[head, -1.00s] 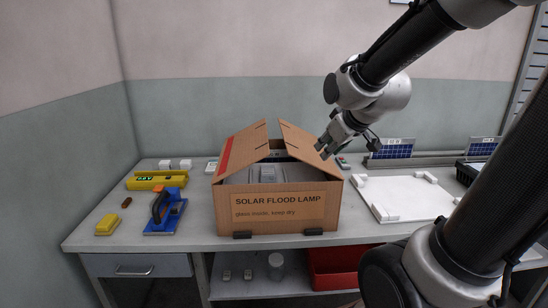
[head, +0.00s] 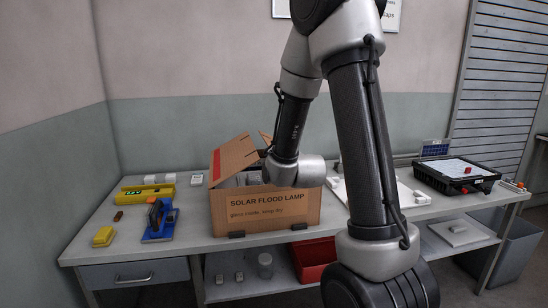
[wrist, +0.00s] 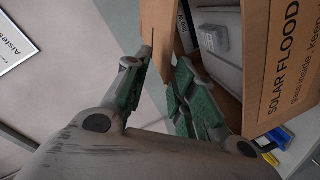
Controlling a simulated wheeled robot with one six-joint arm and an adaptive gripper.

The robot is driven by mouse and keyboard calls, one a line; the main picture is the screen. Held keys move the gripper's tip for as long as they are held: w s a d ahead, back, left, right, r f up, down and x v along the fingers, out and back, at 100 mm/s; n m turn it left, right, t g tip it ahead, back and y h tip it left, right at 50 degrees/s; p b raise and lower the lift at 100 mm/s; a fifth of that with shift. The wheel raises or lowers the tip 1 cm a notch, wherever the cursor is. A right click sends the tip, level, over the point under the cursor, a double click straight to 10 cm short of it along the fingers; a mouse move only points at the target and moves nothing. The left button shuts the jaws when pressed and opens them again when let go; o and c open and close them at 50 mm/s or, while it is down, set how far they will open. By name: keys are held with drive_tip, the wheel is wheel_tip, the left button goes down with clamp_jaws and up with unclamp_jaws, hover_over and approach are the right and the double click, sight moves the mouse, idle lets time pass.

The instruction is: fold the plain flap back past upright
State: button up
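A cardboard box marked SOLAR FLOOD LAMP (head: 265,212) stands on the bench; its printed front also shows in the wrist view (wrist: 285,65). Its red-striped flap (head: 234,158) leans inward over the opening. The plain flap is mostly hidden behind my arm in the head view; only a tip (head: 265,138) shows. In the wrist view the plain flap (wrist: 158,25) reaches down toward the gap between my fingertips. My gripper (wrist: 158,78) is open, its green-padded fingers apart, one beside the box opening. I cannot tell whether either finger touches the flap. Grey lamp housings (wrist: 212,40) lie inside.
Left of the box are a blue tool (head: 160,220), a yellow level (head: 146,192) and a yellow block (head: 103,236). A white board (head: 405,195) and an open black case (head: 458,178) lie to the right. A red bin (head: 313,258) is below.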

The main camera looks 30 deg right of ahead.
drive_tip(key=w+d, duration=0.1)
drive_tip(key=w, duration=0.1)
drive_tip(key=w+d+f+n+t+h, duration=0.1)
drive_tip(key=w, duration=0.2)
drive_tip(key=w+d+t, duration=0.1)
drive_tip(key=w, duration=0.1)
drive_tip(key=shift+w+f+n+h, duration=0.25)
drive_tip(key=shift+f+n+h, duration=0.05)
drive_tip(key=shift+h, duration=0.1)
drive_tip(key=shift+c, duration=0.4)
clamp_jaws()
